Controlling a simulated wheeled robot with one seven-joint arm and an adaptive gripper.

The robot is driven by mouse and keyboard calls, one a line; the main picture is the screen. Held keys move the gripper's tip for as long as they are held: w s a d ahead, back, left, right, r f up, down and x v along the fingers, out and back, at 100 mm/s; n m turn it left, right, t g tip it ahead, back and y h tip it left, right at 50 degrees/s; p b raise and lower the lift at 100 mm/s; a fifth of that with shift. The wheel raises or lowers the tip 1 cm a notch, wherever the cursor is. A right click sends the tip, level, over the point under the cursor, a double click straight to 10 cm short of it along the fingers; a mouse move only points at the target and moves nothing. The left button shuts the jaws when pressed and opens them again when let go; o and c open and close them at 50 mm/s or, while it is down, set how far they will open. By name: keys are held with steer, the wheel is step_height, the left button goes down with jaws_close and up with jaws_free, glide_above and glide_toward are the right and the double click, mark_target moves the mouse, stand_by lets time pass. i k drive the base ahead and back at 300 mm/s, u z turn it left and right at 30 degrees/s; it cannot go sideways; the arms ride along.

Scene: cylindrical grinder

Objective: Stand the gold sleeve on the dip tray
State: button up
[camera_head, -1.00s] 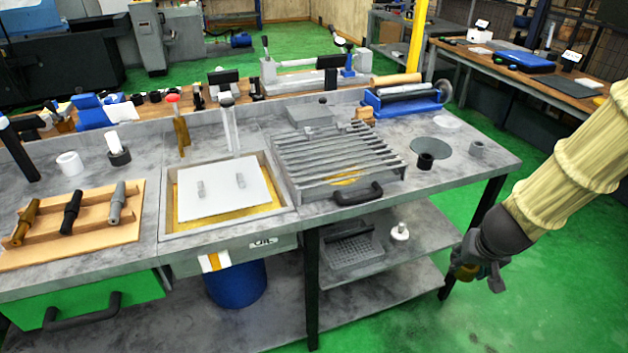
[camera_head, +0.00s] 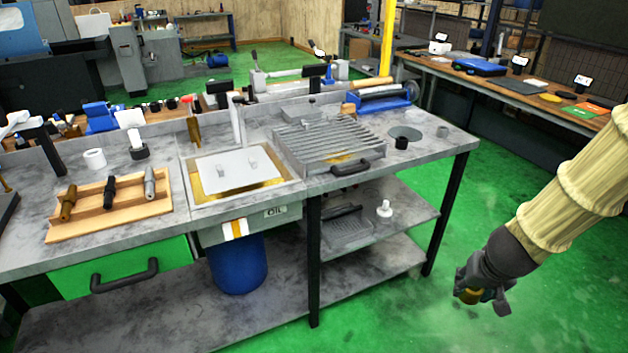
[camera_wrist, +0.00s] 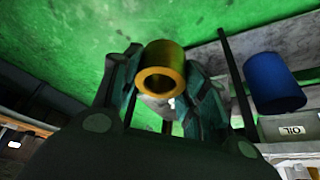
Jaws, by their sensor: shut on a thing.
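My gripper (camera_head: 484,291) is shut on the gold sleeve (camera_head: 468,295) and holds it over the green floor, to the right of the bench and below its top. In the wrist view, the gold sleeve (camera_wrist: 163,68) sits between the fingers with its open round end facing the camera. A white plate with two small handles (camera_head: 236,170), which looks like the dip tray, lies in a square basin of golden oil (camera_head: 202,192) in the bench top. The gripper is well apart from it. No part stands on the plate.
A slatted rack (camera_head: 325,143) with a dark handle stands right of the basin. A wooden board (camera_head: 98,219) with several shafts lies left. A blue drum (camera_head: 238,264) is under the bench, whose right leg (camera_head: 447,215) stands between rack side and gripper. Open floor surrounds the gripper.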

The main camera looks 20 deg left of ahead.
mark_target(237, 170)
steer(key=k, duration=0.25)
steer(key=u, duration=1.4)
steer(key=i, duration=0.2)
